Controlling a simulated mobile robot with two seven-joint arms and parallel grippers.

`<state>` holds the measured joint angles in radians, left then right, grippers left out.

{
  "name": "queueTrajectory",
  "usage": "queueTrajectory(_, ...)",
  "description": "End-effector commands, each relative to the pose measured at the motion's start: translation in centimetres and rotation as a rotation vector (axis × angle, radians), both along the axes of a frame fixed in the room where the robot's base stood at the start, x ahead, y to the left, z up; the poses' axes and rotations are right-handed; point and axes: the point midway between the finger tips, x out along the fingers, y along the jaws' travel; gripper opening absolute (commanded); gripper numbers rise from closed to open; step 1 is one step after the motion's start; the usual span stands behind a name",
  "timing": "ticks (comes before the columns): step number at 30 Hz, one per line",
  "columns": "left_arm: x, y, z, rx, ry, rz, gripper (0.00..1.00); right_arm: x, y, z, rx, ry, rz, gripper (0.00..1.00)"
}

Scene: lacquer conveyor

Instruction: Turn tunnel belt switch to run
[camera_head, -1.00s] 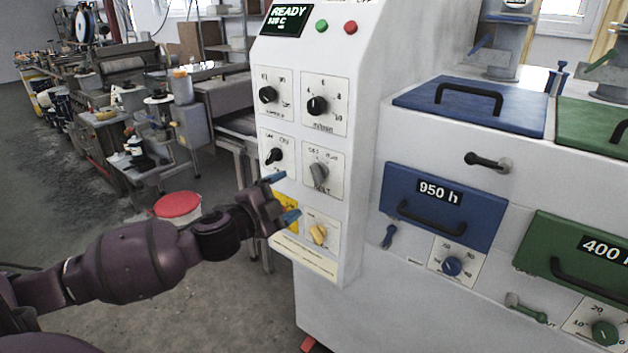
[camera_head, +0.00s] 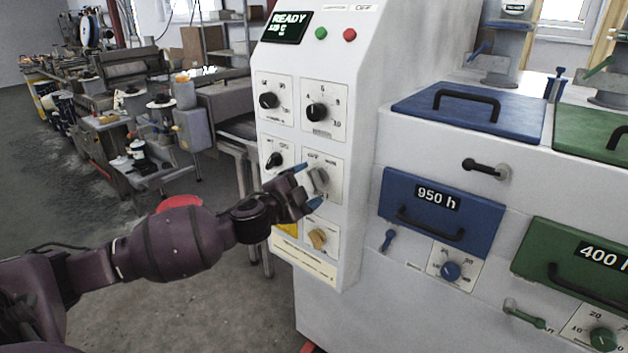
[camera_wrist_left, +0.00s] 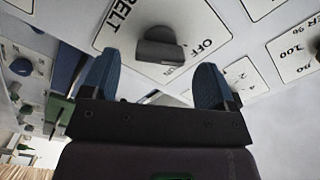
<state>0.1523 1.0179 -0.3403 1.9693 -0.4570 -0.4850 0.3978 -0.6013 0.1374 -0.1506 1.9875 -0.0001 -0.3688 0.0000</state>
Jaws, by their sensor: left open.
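The tunnel belt switch (camera_head: 318,180) is a grey knob on a white plate on the control panel, with OFF and RUN marks above it. My left gripper (camera_head: 308,186) is open and empty in front of the knob. In the left wrist view its blue fingertips (camera_wrist_left: 158,76) lie to either side of the knob, apart from it as far as I can see. My right gripper is out of view.
A yellowish knob (camera_head: 317,238) is just below, and black knobs (camera_head: 269,101) (camera_head: 317,112) (camera_head: 274,160) are above and left. Green (camera_head: 321,33) and red (camera_head: 350,35) buttons sit near the display (camera_head: 284,27). A blue drawer (camera_head: 440,213) is on the right.

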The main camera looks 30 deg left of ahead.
Motion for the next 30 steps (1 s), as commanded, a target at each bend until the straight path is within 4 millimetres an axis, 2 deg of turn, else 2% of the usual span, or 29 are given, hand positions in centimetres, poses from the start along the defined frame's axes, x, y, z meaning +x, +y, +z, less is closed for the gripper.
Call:
queueTrajectory(3,1.4,-0.1,0.1,0.000,-0.001,0.000,0.80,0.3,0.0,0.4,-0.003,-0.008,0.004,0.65)
queueTrajectory(9,2.7,-0.2,0.0,0.000,-0.001,0.000,0.80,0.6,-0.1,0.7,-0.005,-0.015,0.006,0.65)
queueTrajectory(20,3.0,-0.2,0.0,0.000,0.000,0.000,0.80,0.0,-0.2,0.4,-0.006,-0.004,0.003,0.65)
queueTrajectory(30,3.0,-0.2,0.0,0.000,0.001,0.000,0.31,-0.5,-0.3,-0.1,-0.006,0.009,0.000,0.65)
